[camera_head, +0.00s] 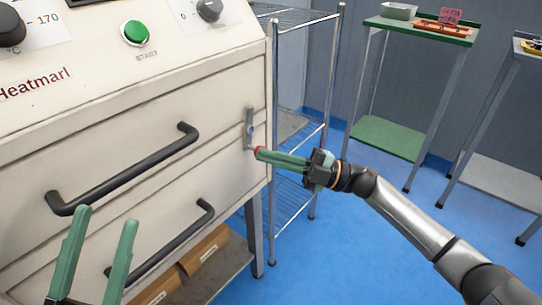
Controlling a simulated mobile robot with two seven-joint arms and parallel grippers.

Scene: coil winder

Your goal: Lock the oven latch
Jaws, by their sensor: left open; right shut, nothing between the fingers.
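The oven (190,90) is a cream-coloured cabinet with two black drawer-style handles. The oven latch (249,128) is a small grey metal lever, standing about upright near the right edge of the oven's front. My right gripper (259,153) is shut and empty, its green fingers pointing left. Its tips, with a red spot at the end, are just below and right of the latch's lower end; I cannot tell whether they touch. My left gripper (103,218) is open and empty at the lower left, in front of the lower handle.
The upper handle (125,170) and lower handle (165,240) stick out from the front. A green START button (135,33) and knobs sit above. A wire rack (300,150) stands beside the oven. A green cart (418,32) is at the back. Blue floor is open at right.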

